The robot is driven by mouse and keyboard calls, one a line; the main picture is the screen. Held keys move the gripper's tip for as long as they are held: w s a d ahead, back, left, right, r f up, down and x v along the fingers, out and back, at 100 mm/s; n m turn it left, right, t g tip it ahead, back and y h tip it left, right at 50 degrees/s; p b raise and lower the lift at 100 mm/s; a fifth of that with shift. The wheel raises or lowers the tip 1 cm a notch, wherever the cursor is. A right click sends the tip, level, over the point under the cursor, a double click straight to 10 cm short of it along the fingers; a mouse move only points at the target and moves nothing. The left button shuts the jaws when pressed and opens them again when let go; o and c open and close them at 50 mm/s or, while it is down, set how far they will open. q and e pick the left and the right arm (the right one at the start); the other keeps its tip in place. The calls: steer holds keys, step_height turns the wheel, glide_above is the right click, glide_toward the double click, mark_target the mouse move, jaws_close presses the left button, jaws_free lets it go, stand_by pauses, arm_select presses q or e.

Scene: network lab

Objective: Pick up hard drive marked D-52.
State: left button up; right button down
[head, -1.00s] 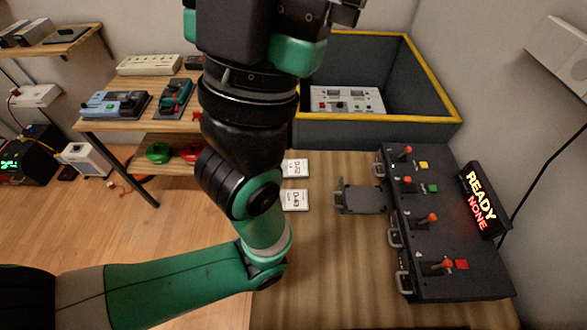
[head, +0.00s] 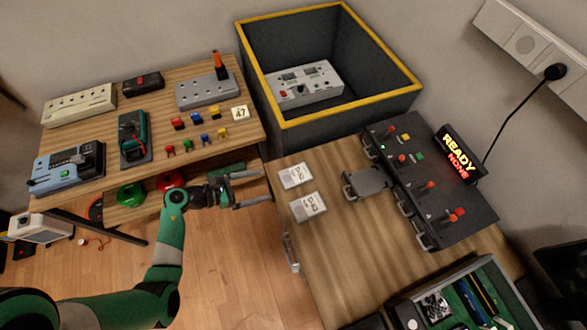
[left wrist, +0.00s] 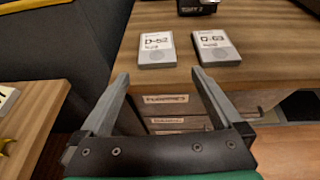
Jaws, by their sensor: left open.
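The hard drive marked D-52 (head: 295,176) is a flat white case lying on the wooden desk near its left edge. My right gripper is not in view.
A black dock panel (head: 430,180) with levers and a READY/NONE sign (head: 460,155) stands right of the drives. A grey yellow-rimmed bin (head: 400,103) is behind. A wooden shelf (head: 222,137) with devices is left. Desk between drives and front is mostly clear.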

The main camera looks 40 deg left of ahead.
arm_select(q)
steer(key=b, duration=0.2)
glide_toward(295, 175)
steer(key=shift+w+d+f, duration=0.25)
steer(key=shift+w+f, duration=0.15)
steer(key=shift+f, duration=0.1)
steer(key=shift+w+d+f, duration=0.25)
steer(key=shift+w+f, duration=0.15)
steer(key=shift+f, duration=0.1)
steer(key=shift+w, duration=0.2)
steer(key=x, duration=0.1)
steer(key=b+x, duration=0.1)
steer(key=x, duration=0.1)
steer(key=b+x, duration=0.1)
steer(key=x, duration=0.1)
steer(key=shift+w+r, duration=0.25)
steer(key=shift+r, duration=0.15)
steer(key=c, duration=1.3)
steer(key=shift+r, duration=0.2)
